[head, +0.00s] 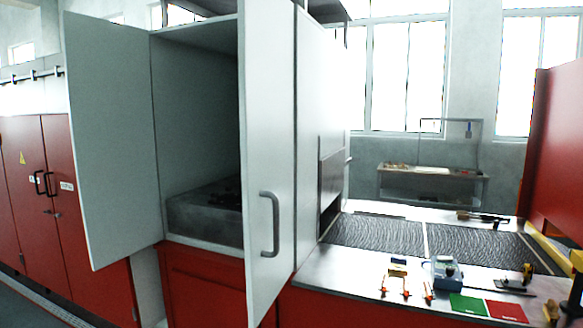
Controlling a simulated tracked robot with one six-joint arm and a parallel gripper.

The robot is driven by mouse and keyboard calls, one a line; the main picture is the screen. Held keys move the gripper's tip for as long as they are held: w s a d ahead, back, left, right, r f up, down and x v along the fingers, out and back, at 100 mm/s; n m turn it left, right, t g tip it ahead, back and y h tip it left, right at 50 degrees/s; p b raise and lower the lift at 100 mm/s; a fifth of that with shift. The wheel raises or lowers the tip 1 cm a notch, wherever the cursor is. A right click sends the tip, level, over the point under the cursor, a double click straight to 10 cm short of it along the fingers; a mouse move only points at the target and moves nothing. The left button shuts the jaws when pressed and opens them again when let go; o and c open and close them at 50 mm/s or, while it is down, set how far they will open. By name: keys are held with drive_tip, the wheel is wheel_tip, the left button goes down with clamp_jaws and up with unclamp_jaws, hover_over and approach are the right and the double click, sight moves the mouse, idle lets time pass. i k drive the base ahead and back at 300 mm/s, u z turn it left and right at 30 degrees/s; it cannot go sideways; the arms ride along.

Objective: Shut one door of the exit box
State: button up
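The exit box (202,244) is a tall white cabinet in the left half of the head view, with a red base below it. Both of its doors stand open. The left door (110,140) is swung out to the left and shows a plain white face. The right door (268,130) is swung out toward me and carries a grey bar handle (268,222). Inside is a dark grey block or tray (205,212) with dark items on it, partly hidden by the right door. My gripper is not in view.
Right of the box, a mesh belt (375,236) runs in a steel table. Tools, a green card (468,305) and a red card (507,311) lie on its front edge. Red cabinets (45,190) stand at left. A bench (432,172) stands at the back below windows.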

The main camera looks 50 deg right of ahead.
sight(265, 34)
drive_tip(key=z, duration=1.65)
drive_tip(key=i, duration=0.95)
drive_tip(key=z, duration=0.8)
